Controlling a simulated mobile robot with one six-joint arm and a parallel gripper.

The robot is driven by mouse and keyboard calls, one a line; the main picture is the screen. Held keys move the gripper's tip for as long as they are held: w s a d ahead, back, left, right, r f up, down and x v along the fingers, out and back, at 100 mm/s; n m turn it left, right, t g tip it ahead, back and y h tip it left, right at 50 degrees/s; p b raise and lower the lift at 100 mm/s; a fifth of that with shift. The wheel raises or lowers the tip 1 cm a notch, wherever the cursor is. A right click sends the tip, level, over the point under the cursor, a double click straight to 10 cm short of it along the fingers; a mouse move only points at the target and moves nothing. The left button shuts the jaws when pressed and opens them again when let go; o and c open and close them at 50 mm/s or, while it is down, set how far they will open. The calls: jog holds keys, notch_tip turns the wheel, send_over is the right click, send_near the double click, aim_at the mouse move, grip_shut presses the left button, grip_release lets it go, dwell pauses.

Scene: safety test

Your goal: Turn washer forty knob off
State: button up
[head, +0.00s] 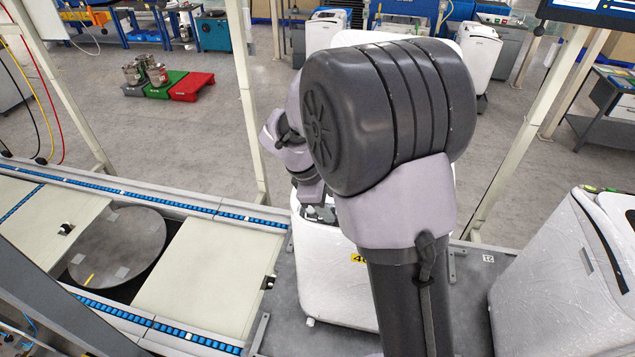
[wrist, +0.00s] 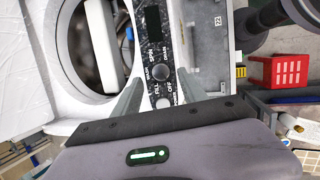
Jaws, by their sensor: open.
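The washer (head: 335,285) is a white machine behind my arm in the head view, with a yellow label (head: 358,259) partly covered by the arm; "4" shows on it. In the wrist view, its dark speckled panel (wrist: 153,48) carries a round grey knob (wrist: 160,74) with FILL, OFF, SPIN, DRAIN and WASH printed around it. A white round button (wrist: 163,101) sits just below, near POWER. My gripper (wrist: 160,92) is open, its fingers at either side of the panel's lower part, with the knob between and beyond the tips. The knob's pointer direction is unclear.
The round washer opening (wrist: 92,45) lies left of the panel. Another white washer (head: 565,285) stands at right. A conveyor (head: 205,270) with blue roller strips runs along the left. A red crate (wrist: 277,71) is at right in the wrist view.

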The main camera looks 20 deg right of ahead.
jog(key=v, duration=1.3)
jog(key=shift+a+r, duration=0.15)
jog(key=shift+r, duration=0.15)
jog(key=shift+s, duration=0.1)
